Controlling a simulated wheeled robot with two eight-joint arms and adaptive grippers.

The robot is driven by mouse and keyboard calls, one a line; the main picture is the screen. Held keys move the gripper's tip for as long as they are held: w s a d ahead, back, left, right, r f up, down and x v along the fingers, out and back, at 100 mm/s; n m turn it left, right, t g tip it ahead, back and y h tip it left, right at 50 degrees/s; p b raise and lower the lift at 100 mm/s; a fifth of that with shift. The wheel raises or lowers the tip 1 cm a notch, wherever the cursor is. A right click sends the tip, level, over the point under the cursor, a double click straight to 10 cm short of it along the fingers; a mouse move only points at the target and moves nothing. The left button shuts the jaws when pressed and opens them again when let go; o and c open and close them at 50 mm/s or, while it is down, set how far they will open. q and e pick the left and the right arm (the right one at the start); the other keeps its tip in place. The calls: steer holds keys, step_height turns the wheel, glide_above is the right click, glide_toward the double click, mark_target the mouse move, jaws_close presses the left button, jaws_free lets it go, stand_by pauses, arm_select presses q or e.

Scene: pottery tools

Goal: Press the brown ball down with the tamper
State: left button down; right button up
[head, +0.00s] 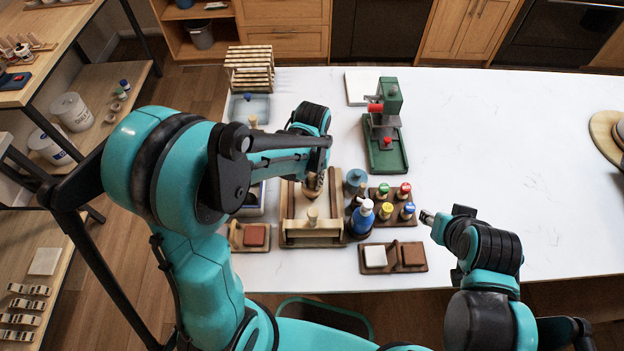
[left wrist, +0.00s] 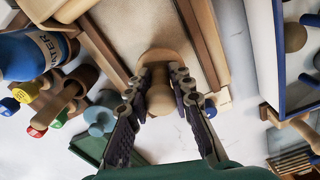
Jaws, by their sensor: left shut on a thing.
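My left gripper (head: 316,172) is over the wooden tray (head: 284,213) in the head view. In the left wrist view its two fingers (left wrist: 164,100) are closed on both sides of the pale wooden knob of the tamper (left wrist: 159,99). The tamper's wider round base shows beyond the knob, over the pale board of the tray. In the head view the tamper (head: 313,186) shows only in part below my gripper. I cannot make out the brown ball in either view; the tamper and gripper may cover it. My right gripper (head: 428,217) is above the table at right, its fingers unclear.
A blue water bottle (head: 362,218) and several coloured-lid jars stand right of the tray. A wooden knobbed tool (head: 312,215) is at its front. Block holders (head: 394,257) lie nearby. A green press (head: 385,150) stands behind.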

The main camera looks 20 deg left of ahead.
stand_by(0.3)
arm_select(q)
steer(key=shift+r+p, duration=0.7)
steer(key=shift+r, duration=0.25)
steer(key=shift+f+b, duration=1)
steer(key=shift+f, duration=0.05)
steer(key=shift+r, duration=0.1)
steer(key=shift+r+p, duration=0.75)
steer(key=shift+r, duration=0.15)
steer(key=shift+f+b, duration=1)
steer(key=shift+f, duration=0.05)
steer(key=shift+r, duration=0.1)
